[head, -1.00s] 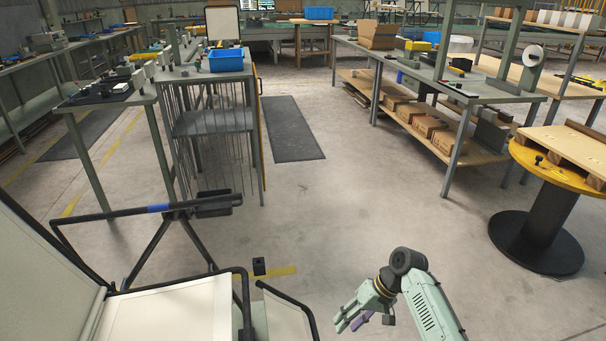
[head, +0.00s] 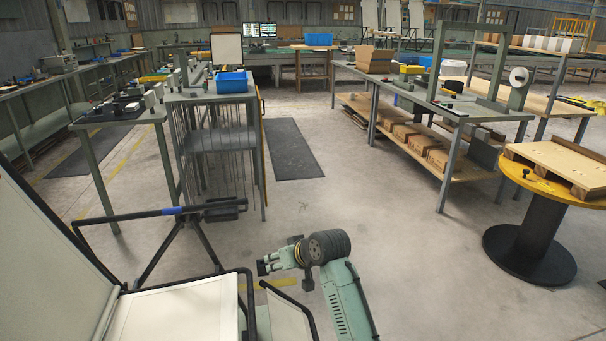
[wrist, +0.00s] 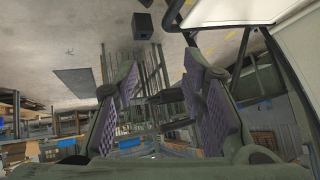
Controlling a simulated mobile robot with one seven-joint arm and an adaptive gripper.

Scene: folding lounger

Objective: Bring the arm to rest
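My arm (head: 347,301) reaches up from the bottom of the head view. Its wrist is bent to the left, and my gripper (head: 268,264) is beside the lounger's black frame. In the wrist view the two fingers of my gripper (wrist: 162,85) stand apart, with purple pads and nothing between them. The folding lounger (head: 172,312) has cream panels and a black tube frame. It fills the lower left of the head view, and its frame also shows at the upper right of the wrist view (wrist: 220,24). I cannot tell the exact gap between gripper and frame.
A round yellow-topped table (head: 536,186) with a wooden pallet stands at the right. A grey bench (head: 462,107) stands behind it. A wire-sided bench with a blue bin (head: 231,82) is ahead left. A small black block (wrist: 142,23) shows above my fingers. The middle floor is clear.

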